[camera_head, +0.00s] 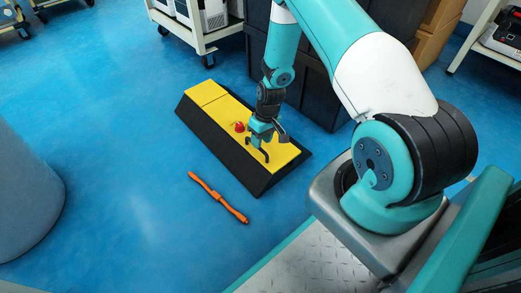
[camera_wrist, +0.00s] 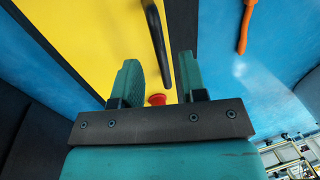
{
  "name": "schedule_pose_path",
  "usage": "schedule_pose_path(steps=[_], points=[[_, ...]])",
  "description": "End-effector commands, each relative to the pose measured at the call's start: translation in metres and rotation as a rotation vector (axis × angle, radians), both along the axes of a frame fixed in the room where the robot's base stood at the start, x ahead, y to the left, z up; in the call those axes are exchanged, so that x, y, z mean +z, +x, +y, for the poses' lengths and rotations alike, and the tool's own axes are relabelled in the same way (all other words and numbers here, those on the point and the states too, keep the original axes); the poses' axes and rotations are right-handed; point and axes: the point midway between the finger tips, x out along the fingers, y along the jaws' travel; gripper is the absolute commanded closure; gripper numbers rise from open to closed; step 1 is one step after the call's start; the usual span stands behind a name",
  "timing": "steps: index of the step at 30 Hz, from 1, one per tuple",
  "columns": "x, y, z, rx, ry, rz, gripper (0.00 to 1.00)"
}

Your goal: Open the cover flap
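A long low box with a black sloped rim (camera_head: 225,148) lies on the floor, topped by yellow panels, with a seam toward its far left end. The larger yellow panel (camera_head: 222,116), apparently the cover flap, lies flat; it fills much of the wrist view (camera_wrist: 85,35). A black handle (camera_head: 262,154) stands on it, and a red knob (camera_head: 239,127) sits beside my gripper. My gripper (camera_head: 266,132) is over the panel at the handle. In the wrist view, its teal fingers (camera_wrist: 158,64) are apart, with the handle (camera_wrist: 155,35) between them and gaps visible. The red knob (camera_wrist: 156,99) shows partly behind the gripper.
An orange bar-like tool (camera_head: 217,197) lies on the blue floor in front of the box. A white wheeled cart (camera_head: 200,35) and dark crates (camera_head: 310,85) stand behind. A grey-blue cylinder (camera_head: 25,195) is at left.

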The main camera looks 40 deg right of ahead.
Motion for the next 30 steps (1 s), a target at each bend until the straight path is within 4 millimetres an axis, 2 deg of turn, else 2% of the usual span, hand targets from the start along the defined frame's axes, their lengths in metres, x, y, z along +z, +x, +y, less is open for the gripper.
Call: schedule_pose_path(steps=[1, 5, 16, 21, 30], points=[[-0.011, 0.000, 0.002, 0.001, 0.000, 0.000, 0.61], [-0.021, 0.000, 0.004, 0.000, 0.000, -0.001, 0.61], [-0.024, 0.000, 0.005, 0.000, 0.000, -0.001, 0.61], [-0.023, 0.000, 0.005, 0.000, 0.000, -0.001, 1.00], [-0.022, 0.000, 0.004, -0.001, 0.008, 0.000, 1.00]])
